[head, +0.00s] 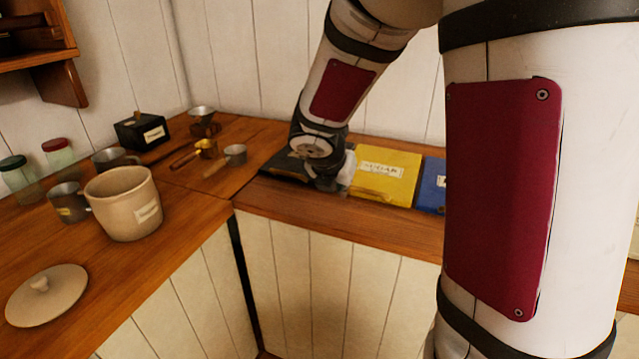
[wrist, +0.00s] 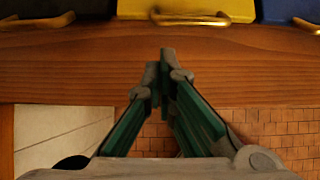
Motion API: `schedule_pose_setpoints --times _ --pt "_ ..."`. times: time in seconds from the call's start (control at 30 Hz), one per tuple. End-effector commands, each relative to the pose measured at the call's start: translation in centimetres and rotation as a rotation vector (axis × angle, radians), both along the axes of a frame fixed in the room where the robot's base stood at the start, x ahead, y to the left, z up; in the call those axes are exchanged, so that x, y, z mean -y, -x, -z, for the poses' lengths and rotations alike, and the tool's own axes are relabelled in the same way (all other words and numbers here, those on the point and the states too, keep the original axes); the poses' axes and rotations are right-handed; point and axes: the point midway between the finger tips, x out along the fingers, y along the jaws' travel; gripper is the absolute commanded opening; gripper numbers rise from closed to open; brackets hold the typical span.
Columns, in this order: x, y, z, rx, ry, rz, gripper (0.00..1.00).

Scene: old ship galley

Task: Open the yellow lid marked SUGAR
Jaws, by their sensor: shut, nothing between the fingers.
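The yellow lid (head: 386,176) marked SUGAR is set in the wooden counter along the back wall, between a black lid and a blue lid. It looks shut. In the wrist view the yellow lid (wrist: 185,8) shows at the top, with a brass handle (wrist: 190,19) along its near edge. My gripper (wrist: 163,62) is shut and empty, over the wood just in front of that handle and apart from it in the picture. In the head view my arm covers the left edge of the yellow lid, and my gripper's fingertips are hard to make out.
The black lid (head: 292,164) and blue lid (head: 431,185) flank the yellow one, each with a brass handle in the wrist view. A beige crock (head: 124,204), its loose lid (head: 46,294), metal cups, jars and a black box (head: 141,131) stand on the left counter.

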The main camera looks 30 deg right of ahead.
Motion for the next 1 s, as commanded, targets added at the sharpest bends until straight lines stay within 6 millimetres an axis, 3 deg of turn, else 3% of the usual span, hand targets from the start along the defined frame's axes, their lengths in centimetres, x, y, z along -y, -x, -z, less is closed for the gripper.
schedule_pose_setpoints --times 0.3,0.5,1.0 --pt "2.6 -2.1 4.6 0.000 -0.001 0.006 0.00" --pt "3.7 -2.9 6.4 0.001 -0.002 0.006 0.00" --pt "4.1 -3.1 6.8 0.003 -0.003 0.006 0.00"
